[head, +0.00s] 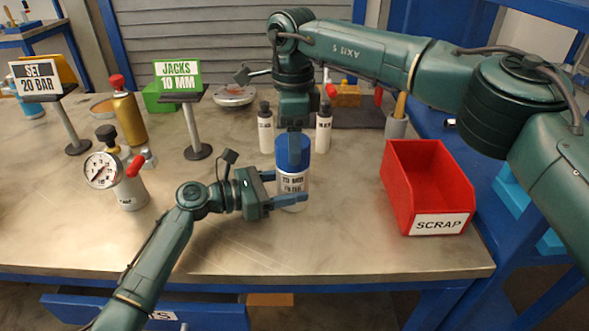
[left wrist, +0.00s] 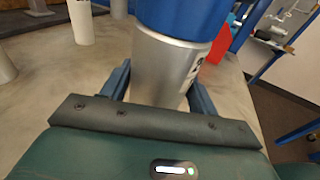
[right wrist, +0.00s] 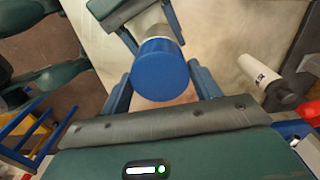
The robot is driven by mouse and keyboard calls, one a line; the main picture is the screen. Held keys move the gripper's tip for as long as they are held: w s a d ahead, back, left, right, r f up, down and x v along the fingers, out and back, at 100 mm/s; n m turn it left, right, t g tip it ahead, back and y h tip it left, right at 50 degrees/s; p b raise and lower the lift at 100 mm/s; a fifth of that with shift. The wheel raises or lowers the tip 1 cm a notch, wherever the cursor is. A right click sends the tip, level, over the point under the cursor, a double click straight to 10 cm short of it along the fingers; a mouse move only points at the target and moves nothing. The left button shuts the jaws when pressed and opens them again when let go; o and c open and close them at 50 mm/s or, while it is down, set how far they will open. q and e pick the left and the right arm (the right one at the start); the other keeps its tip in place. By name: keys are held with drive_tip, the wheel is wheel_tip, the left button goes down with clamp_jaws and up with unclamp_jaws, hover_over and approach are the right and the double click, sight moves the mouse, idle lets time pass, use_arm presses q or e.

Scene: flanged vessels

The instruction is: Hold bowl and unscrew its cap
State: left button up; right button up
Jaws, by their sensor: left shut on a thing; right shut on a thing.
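The bowl (head: 292,183) is a silver-white cylinder with dark print, standing upright near the middle of the table. It also shows in the left wrist view (left wrist: 165,68). Its blue cap (head: 285,150) sits on top and fills the middle of the right wrist view (right wrist: 160,74). My left gripper (head: 286,188) is shut on the bowl's body from the side, a finger on each side. My right gripper (head: 293,143) points down from above and is shut on the cap. The seam between cap and bowl is partly hidden, so I cannot tell how far the cap is turned.
Two white bottles with dark caps (head: 265,130) (head: 324,130) stand close behind the bowl. A red scrap bin (head: 412,175) is at the right. A gauge vessel (head: 128,185) and the green jacks sign (head: 178,75) are to the left. The table front is clear.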

drive_tip(key=shift+c, duration=1.2)
drive_tip(key=n, duration=1.1)
drive_tip(key=shift+n, duration=1.4)
drive_tip(key=n, duration=0.3)
drive_tip(key=shift+n, duration=0.3)
drive_tip(key=n, duration=0.5)
drive_tip(key=shift+r+n, duration=0.1)
drive_tip(key=shift+n, duration=0.2)
